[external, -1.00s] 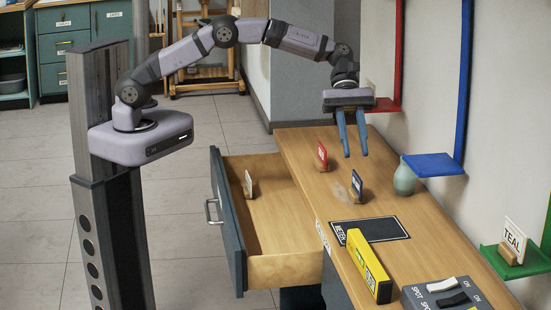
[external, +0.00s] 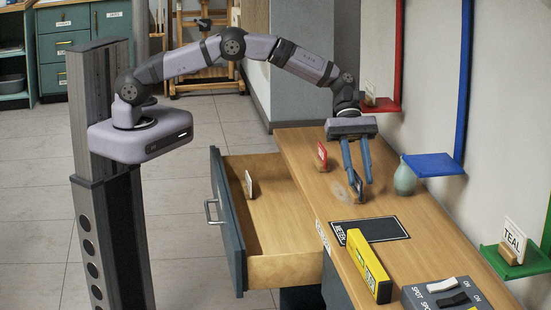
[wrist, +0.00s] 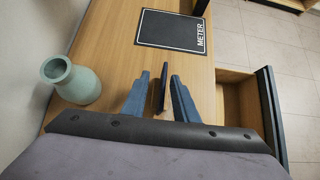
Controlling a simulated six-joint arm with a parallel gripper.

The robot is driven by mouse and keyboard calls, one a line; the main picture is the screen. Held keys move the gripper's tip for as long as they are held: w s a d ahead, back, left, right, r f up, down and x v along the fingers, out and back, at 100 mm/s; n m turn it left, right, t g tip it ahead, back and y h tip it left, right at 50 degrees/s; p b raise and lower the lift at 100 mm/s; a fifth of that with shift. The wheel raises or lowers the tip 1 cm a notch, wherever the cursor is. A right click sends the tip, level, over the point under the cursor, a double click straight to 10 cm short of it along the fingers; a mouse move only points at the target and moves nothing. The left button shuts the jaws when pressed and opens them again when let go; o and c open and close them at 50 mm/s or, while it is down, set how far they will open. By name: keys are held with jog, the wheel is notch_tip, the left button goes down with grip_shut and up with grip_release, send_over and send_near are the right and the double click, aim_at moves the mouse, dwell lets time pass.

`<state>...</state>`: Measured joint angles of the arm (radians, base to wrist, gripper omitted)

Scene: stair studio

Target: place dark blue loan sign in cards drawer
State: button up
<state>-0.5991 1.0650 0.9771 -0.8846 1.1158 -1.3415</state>
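The dark blue loan sign (external: 360,192) stands on the wooden counter in a small wooden base, mostly hidden by my fingers in the external view. In the wrist view the sign (wrist: 160,90) shows as a thin dark upright panel between my two blue fingers. My gripper (external: 361,182) points down over the sign and is open; in the wrist view (wrist: 160,98) a gap shows on each side of the panel. The cards drawer (external: 280,225) is pulled open at the counter's left side and holds one upright sign near its front. The drawer also shows in the wrist view (wrist: 235,100).
A red sign (external: 322,155) stands behind the gripper on the counter. A green vase (external: 404,180) is close on the right. A black METER mat (external: 375,229), a yellow box (external: 368,266) and a switch box (external: 445,296) lie nearer the front. Coloured wall shelves line the right.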

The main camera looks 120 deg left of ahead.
aim_at(361, 198)
jog(key=shift+s+p+x, duration=0.1)
jog(key=shift+p+x, duration=0.25)
jog(key=shift+x, duration=0.85)
jog(key=shift+s+p+x, duration=0.15)
jog(key=shift+p+x, duration=0.2)
jog(key=shift+x, duration=0.9)
jog(key=shift+d+f, duration=0.1)
grip_shut()
